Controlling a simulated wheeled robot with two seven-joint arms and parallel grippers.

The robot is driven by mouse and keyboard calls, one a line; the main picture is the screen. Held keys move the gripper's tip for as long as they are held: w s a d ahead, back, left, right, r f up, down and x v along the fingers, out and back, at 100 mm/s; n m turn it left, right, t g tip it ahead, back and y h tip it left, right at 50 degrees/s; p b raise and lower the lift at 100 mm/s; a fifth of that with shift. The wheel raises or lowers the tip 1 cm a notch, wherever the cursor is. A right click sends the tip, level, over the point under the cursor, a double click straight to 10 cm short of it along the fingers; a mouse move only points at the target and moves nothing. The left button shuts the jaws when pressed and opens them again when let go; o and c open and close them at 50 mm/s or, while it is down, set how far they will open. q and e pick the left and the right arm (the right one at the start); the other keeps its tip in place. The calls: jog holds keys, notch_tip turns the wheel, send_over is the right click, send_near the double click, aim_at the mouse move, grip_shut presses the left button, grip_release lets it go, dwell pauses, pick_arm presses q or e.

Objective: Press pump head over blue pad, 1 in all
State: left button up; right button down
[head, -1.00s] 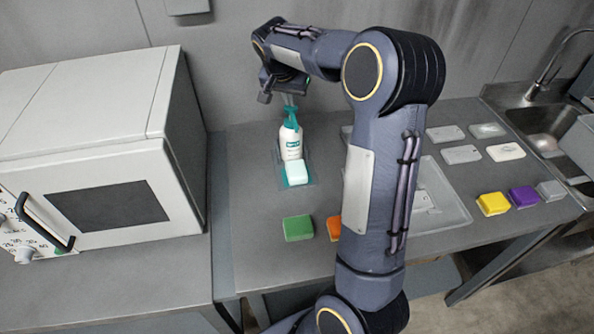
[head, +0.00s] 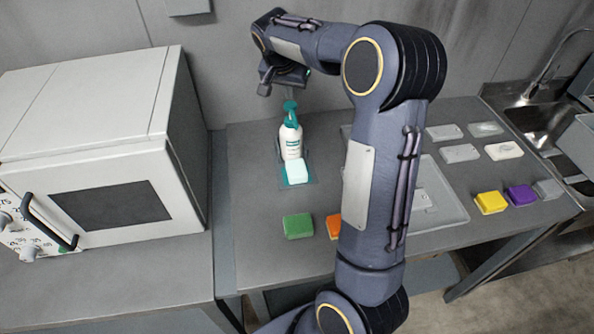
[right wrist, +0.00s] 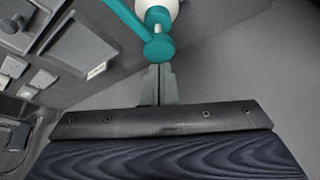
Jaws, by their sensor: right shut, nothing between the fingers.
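A white pump bottle (head: 291,146) with a teal pump head (head: 290,107) stands upright near the back of the table. A pale blue-white pad (head: 294,171) with a teal edge lies just in front of it, below the spout side. My right gripper (head: 287,92) is above the pump head, fingers pointing down. In the right wrist view the shut, empty fingers (right wrist: 158,82) end at the pump head (right wrist: 158,46); I cannot tell whether they touch it. My left gripper is not in view.
A green sponge (head: 298,226) and a partly hidden orange sponge (head: 334,226) lie in front. A grey tray (head: 455,213) is partly behind my right arm. Yellow (head: 490,202) and purple (head: 522,195) sponges lie at right, a white oven (head: 120,195) at left.

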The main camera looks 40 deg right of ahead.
notch_tip(320, 180, up, 4)
jog(key=p, duration=0.2)
jog(key=shift+p, duration=0.4)
notch_tip(320, 180, up, 2)
jog(key=s+a+f+n+t+y+b, duration=0.1)
jog(key=s+a+f+n+y, duration=0.1)
jog(key=s+a, duration=0.5)
jog(key=s+a+f+n+t+y+b, duration=0.1)
jog(key=s+a+f+n+y+b, duration=0.1)
jog(key=s+a, duration=0.6)
jog(key=s+a+f+n+t+y+b, duration=0.1)
jog(key=s+a+f+n+y, duration=0.2)
jog(key=s, duration=1.1)
jog(key=a+f+n, duration=0.2)
jog(key=a+n, duration=0.1)
jog(key=a, duration=0.2)
jog(key=shift+a+f+y+b, duration=0.25)
jog(key=shift+f+y+b, duration=0.05)
jog(key=shift+y+b, duration=0.1)
jog(key=shift+s, duration=0.1)
